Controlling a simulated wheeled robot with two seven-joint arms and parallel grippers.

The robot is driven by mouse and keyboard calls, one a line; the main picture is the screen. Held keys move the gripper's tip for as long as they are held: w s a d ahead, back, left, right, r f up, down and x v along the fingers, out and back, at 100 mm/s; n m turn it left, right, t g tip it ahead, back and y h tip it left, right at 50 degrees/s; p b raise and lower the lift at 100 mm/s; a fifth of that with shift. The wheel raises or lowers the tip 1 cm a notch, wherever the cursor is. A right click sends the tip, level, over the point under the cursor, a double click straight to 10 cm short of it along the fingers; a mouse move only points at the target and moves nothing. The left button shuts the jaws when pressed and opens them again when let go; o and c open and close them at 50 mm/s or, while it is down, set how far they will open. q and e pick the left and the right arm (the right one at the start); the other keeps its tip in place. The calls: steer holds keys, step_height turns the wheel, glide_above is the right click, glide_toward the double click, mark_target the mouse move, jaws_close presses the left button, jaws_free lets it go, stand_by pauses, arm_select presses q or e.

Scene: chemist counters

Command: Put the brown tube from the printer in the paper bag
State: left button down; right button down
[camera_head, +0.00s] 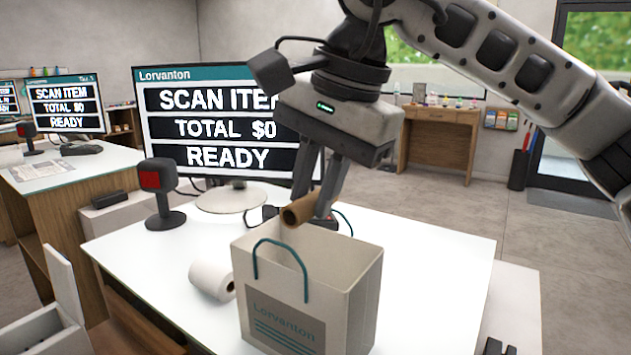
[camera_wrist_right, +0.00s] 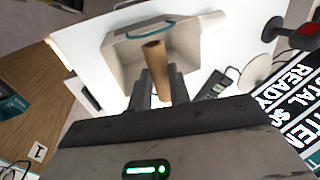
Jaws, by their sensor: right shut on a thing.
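The brown tube (camera_head: 299,210) is a short hollow cardboard core, held between the fingers of my right gripper (camera_head: 322,205). It is just above the back of the open paper bag's top. The right wrist view shows the tube (camera_wrist_right: 156,66) pointing out over the bag's opening (camera_wrist_right: 118,72). The paper bag (camera_head: 362,285) is pale, with teal handles and a Lorvanton label, and stands upright on the white counter. I cannot tell whether tube and bag touch. The printer is not clearly seen; a dark device (camera_wrist_right: 214,86) lies behind the bag. My left gripper is not in view.
A white paper roll (camera_head: 212,279) lies left of the bag. A red-faced scanner on a stand (camera_head: 160,195) and a large monitor (camera_head: 215,125) stand behind it. The white counter (camera_head: 440,245) is clear to the bag's right.

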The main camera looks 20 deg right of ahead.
steer(key=c, duration=1.2)
jaws_free()
steer(key=shift+c, duration=0.2)
steer(key=p+v, duration=0.2)
steer(key=v, duration=1.4)
